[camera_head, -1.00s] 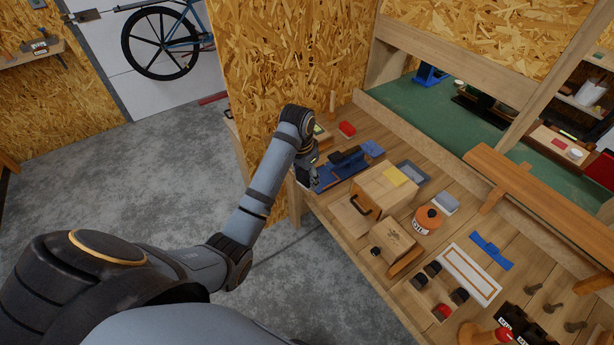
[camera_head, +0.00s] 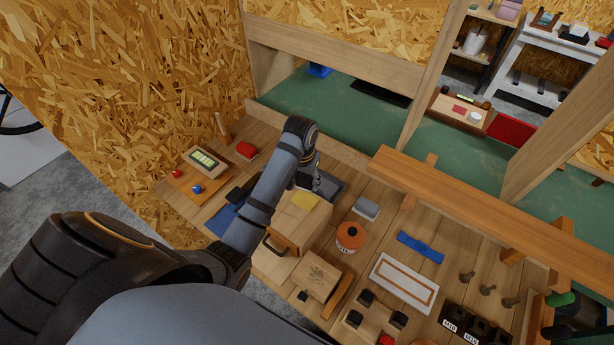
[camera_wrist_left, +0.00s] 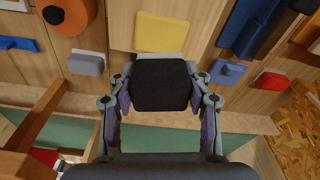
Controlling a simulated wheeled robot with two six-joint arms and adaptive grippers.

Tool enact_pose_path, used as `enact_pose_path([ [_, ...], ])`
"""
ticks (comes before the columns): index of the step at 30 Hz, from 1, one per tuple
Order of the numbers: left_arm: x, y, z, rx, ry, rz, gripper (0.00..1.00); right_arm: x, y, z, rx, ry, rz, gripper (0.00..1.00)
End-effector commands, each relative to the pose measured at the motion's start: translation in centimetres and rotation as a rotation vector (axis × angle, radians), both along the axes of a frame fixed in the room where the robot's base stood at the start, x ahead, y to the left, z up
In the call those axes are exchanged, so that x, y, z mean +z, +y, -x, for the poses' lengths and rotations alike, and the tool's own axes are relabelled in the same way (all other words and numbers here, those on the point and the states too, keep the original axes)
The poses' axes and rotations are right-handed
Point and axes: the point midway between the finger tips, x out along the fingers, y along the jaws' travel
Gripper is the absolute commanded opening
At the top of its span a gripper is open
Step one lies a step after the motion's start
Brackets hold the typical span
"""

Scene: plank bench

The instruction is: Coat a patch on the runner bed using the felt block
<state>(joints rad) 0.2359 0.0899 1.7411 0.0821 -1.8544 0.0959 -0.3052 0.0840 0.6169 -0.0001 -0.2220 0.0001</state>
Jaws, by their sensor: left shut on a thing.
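The black felt block (camera_wrist_left: 160,88) is clamped between both fingers of my left gripper (camera_wrist_left: 160,98) in the left wrist view. In the head view my left gripper (camera_head: 312,184) is over the left part of the shallow grey tray (camera_head: 338,194), and its arm hides the block. I cannot tell whether the block touches the tray. A white panel with an orange rectangular outline (camera_head: 378,273) lies on the bench to the right; it may be the runner bed, but I cannot tell for sure. My right gripper is not in view.
A wooden box (camera_head: 294,226) with a yellow pad (camera_head: 304,201) stands close to the gripper. An orange canister (camera_head: 350,238), a grey block (camera_head: 366,208) and a blue bracket (camera_head: 421,247) lie rightward. A long wooden rail (camera_head: 480,205) crosses behind. A blue fixture (camera_head: 222,220) is partly behind my arm.

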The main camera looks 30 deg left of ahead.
Motion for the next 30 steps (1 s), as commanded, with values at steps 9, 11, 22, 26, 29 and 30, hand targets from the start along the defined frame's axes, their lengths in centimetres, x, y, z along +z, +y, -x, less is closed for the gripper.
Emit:
enact_pose_path([
  [9, -2.6, 0.0, 0.1, -0.001, 0.003, 0.0, 0.25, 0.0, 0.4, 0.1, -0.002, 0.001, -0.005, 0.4],
  [11, -3.4, 0.0, 0.1, -0.001, 0.003, 0.0, 0.25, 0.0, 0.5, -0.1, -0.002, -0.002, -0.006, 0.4],
  [22, -5.9, 0.0, 0.0, -0.002, 0.0, 0.0, 0.25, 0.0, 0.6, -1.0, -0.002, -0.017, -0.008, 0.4],
  [26, -6.0, 0.0, 0.0, -0.002, 0.0, 0.0, 0.25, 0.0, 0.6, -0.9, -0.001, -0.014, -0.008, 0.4],
  [29, -6.0, 0.0, 0.0, -0.002, 0.0, 0.0, 0.25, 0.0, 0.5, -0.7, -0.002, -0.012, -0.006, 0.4],
  [30, -6.0, 0.0, 0.0, -0.002, 0.0, 0.0, 0.25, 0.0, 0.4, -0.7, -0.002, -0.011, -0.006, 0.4],
])
